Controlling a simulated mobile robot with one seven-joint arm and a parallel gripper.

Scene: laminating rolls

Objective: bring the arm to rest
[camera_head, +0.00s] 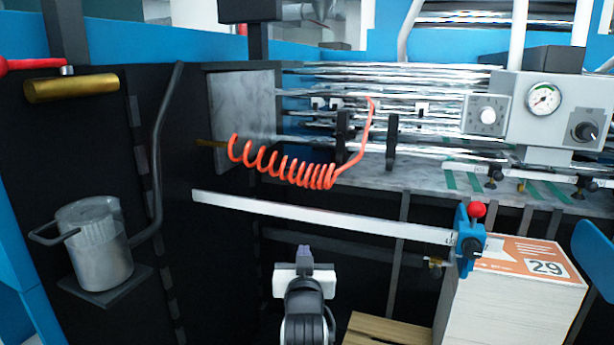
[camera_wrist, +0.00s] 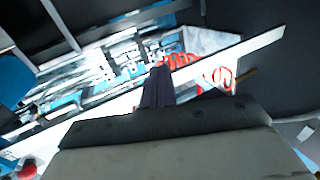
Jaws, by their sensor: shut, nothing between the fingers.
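My gripper (camera_head: 304,254) is low in the middle of the head view, in front of the dark machine front. Its dark fingers are together and point up and away, with nothing between them. In the wrist view the shut fingers (camera_wrist: 157,87) stand up from the gripper body, with the machine behind them. The white bar (camera_head: 320,215) crosses the machine front above and beyond my gripper in the head view.
An orange coiled hose (camera_head: 285,168) hangs above the bar. A metal cup (camera_head: 98,245) stands on a small shelf at left. A blue clamp with a red knob (camera_head: 471,235) is at right, near a white box marked 29 (camera_head: 515,285). A wooden pallet (camera_head: 385,331) lies low.

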